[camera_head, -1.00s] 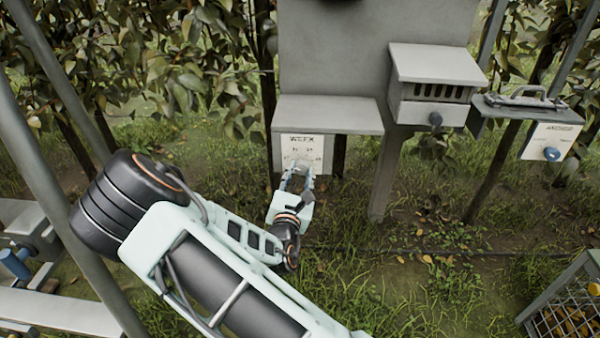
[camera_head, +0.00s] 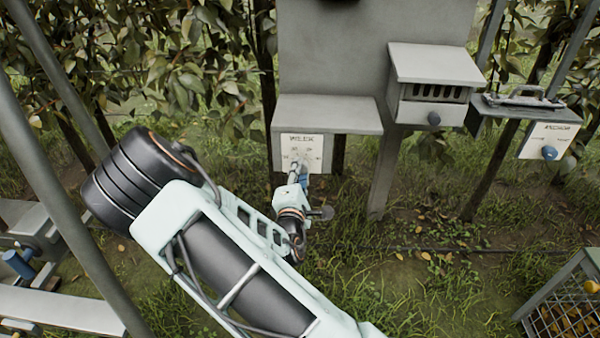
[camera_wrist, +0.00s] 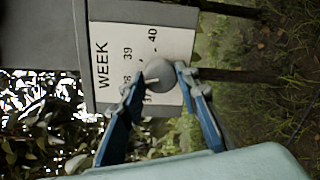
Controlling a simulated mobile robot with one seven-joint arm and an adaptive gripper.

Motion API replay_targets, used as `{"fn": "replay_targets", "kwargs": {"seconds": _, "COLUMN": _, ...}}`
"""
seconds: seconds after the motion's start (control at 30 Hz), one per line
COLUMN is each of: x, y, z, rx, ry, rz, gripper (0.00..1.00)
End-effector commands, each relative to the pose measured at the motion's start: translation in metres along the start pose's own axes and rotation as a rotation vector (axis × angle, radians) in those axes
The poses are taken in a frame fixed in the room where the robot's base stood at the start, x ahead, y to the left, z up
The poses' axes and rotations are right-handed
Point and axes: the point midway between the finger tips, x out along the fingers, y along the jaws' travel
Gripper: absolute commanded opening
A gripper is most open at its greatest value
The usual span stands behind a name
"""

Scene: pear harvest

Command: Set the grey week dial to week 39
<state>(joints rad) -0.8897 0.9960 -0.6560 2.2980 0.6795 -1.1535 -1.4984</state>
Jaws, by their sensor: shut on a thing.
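The white week panel (camera_head: 313,141) hangs under a grey shelf and also shows, turned on its side, in the wrist view (camera_wrist: 112,39). It reads WEEK, with 39, 40 and partly hidden lower numbers. The round grey dial (camera_wrist: 163,72) sits in the wrist view between the fingers. A pale mark on it appears to point left in the picture, roughly towards the partly hidden 38; its exact reading is unclear. My gripper (camera_wrist: 160,80) is shut on the dial, one finger on each side. In the head view my gripper (camera_head: 298,171) covers the lower panel and hides the dial.
To the right are a grey slotted box (camera_head: 427,112) with a dark knob and another white panel (camera_head: 548,139) with a blue knob. A wire crate (camera_head: 565,305) stands at the lower right. Grey posts and foliage surround the panel.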

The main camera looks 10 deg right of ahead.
Motion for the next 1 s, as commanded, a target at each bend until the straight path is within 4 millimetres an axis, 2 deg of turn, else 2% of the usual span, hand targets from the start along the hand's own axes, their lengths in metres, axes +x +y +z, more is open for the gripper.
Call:
{"fn": "replay_targets", "kwargs": {"seconds": 0.5, "x": -0.0003, "y": -0.0016, "z": -0.0007, "rx": 0.461, "ry": 0.045, "rz": -0.007, "gripper": 0.05}}
{"fn": "replay_targets", "kwargs": {"seconds": 0.7, "x": -0.0005, "y": -0.0016, "z": -0.0006, "rx": 0.582, "ry": 0.056, "rz": -0.01, "gripper": 0.05}}
{"fn": "replay_targets", "kwargs": {"seconds": 1.0, "x": -0.0006, "y": -0.0002, "z": -0.0008, "rx": 0.675, "ry": 0.067, "rz": -0.01, "gripper": 0.05}}
